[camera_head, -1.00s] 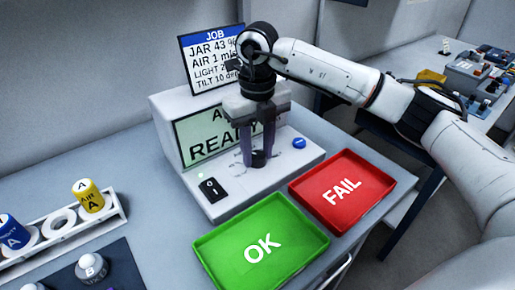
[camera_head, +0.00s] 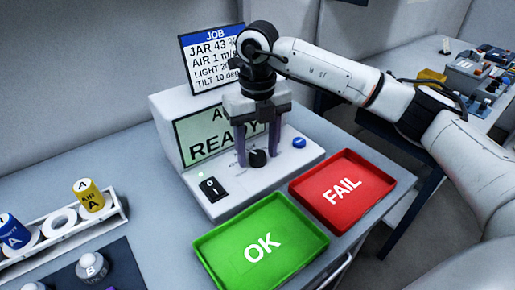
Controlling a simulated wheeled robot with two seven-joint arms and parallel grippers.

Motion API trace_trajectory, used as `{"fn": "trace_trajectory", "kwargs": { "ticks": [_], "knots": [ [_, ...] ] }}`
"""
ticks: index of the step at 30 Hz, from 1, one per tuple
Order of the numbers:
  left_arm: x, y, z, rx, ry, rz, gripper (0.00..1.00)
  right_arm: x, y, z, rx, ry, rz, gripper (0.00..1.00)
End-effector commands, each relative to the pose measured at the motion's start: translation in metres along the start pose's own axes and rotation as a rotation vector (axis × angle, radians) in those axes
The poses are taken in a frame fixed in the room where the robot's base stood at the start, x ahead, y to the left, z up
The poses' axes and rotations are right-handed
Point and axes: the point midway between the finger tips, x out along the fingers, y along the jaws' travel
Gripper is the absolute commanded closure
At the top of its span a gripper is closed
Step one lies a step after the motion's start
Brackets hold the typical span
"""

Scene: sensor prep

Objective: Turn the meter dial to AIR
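The meter (camera_head: 163,125) is a pale box with a green screen, partly hidden by my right gripper, that reads READY under a covered line. Its dial (camera_head: 258,158) is a small black knob on the meter's base. My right gripper (camera_head: 258,160) points down over the dial, its two purple fingers spread on either side. Gaps show between the fingers and the knob. The dial's marks are hidden or too small to read, so I cannot tell its setting. My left gripper is not in view.
A black switch (camera_head: 213,189) and a blue button (camera_head: 299,142) flank the dial. A green OK tray (camera_head: 290,262) and red FAIL tray (camera_head: 371,207) lie in front. A JOB sign (camera_head: 200,48) stands behind. A white rack (camera_head: 75,237) with sensors is at left.

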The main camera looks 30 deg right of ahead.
Motion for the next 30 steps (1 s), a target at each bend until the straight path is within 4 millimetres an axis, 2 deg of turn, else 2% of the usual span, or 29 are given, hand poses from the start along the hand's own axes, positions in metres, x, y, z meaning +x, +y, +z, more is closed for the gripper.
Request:
{"fn": "trace_trajectory", "kwargs": {
  "ticks": [5,8,16,21,30],
  "knots": [
    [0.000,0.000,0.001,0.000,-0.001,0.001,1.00,-0.003,0.000,0.000,0.000,0.000,0.000,0.49],
    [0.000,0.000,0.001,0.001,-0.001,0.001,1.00,-0.014,0.001,0.001,-0.001,-0.002,0.001,0.49],
    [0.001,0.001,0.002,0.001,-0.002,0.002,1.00,-0.067,0.000,0.001,0.000,-0.004,0.001,0.49],
    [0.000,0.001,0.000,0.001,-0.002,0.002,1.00,-0.093,0.000,0.001,0.000,-0.002,0.000,0.49],
    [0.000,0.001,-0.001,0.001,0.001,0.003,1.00,-0.103,0.000,0.000,-0.001,0.001,0.000,0.49]
  ]
}}
